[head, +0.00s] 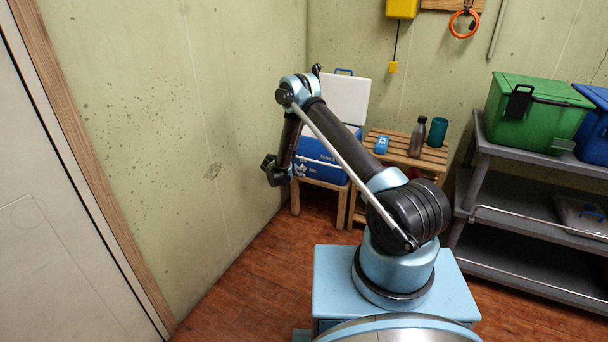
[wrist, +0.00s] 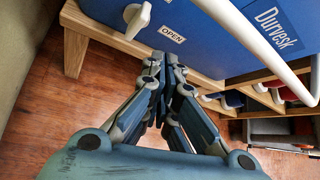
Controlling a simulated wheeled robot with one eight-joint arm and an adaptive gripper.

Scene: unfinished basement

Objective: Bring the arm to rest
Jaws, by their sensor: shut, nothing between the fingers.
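My arm rises from its light blue base in the head view and bends over at the elbow to the left. My gripper (head: 272,172) hangs at the left end of the arm, in front of and left of the blue cooler (head: 318,150). In the wrist view my gripper (wrist: 166,58) has its fingertips together with nothing held. The fingers are close to the front of the blue cooler (wrist: 205,42) in that picture; whether they touch it I cannot tell.
The cooler's white lid (head: 347,99) stands raised; it sits on a wooden stand (head: 297,195). A slatted wooden table (head: 398,152) holds a grey bottle (head: 417,138), a teal cup (head: 438,131) and a blue item (head: 381,145). A grey shelf (head: 530,222) with a green bin (head: 528,115) stands right.

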